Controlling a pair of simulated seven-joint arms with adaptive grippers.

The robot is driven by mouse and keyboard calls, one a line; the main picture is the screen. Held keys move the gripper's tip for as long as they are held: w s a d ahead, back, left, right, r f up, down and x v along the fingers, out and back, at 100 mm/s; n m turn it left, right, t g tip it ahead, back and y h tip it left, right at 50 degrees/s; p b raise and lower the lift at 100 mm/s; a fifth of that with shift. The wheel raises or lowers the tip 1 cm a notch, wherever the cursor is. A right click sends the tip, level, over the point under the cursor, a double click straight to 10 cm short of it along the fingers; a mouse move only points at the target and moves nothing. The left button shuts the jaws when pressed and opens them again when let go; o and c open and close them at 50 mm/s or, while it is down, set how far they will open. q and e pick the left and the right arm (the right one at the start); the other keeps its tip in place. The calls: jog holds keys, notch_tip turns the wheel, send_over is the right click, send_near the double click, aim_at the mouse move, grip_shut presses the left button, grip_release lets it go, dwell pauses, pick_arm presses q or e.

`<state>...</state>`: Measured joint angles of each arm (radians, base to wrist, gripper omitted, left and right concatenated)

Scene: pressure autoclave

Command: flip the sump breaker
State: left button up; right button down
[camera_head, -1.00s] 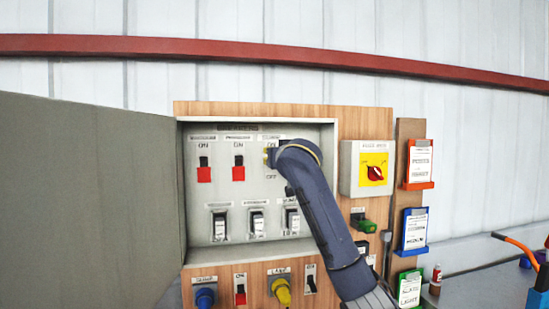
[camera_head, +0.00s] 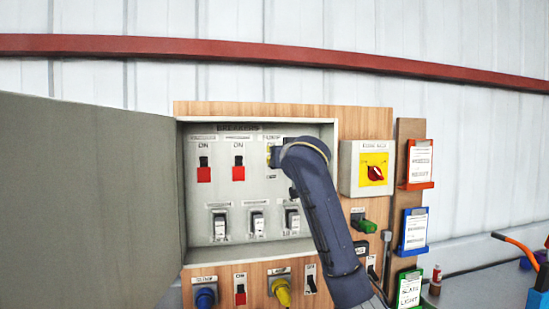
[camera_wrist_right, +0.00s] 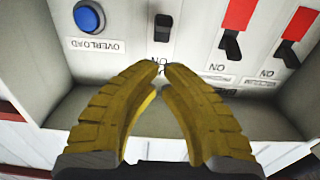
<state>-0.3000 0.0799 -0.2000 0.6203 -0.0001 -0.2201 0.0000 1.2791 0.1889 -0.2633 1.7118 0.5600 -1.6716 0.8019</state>
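The open breaker box (camera_head: 260,188) shows two red-and-black breakers at its upper left (camera_head: 204,170) (camera_head: 238,169), marked ON. A black switch (camera_wrist_right: 163,28) sits beside them in the upside-down right wrist view. My right gripper (camera_wrist_right: 158,70) has its yellow fingers brought together at the tips, close to that switch, with nothing seen between them. I cannot tell whether they touch the panel. In the head view my right gripper (camera_head: 274,156) is at the upper right of the box, and my arm hides what is behind it. I cannot read a sump label. My left gripper is out of view.
A blue OVERLOAD button (camera_wrist_right: 89,17) is beside the black switch. Lower breakers (camera_head: 257,224) line the box. The grey door (camera_head: 90,200) stands open at left. A yellow box with a red knob (camera_head: 375,172) and colored card holders (camera_head: 415,230) are at right.

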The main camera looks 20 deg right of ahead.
jog(key=shift+s+a, duration=0.1)
jog(key=shift+s, duration=1.6)
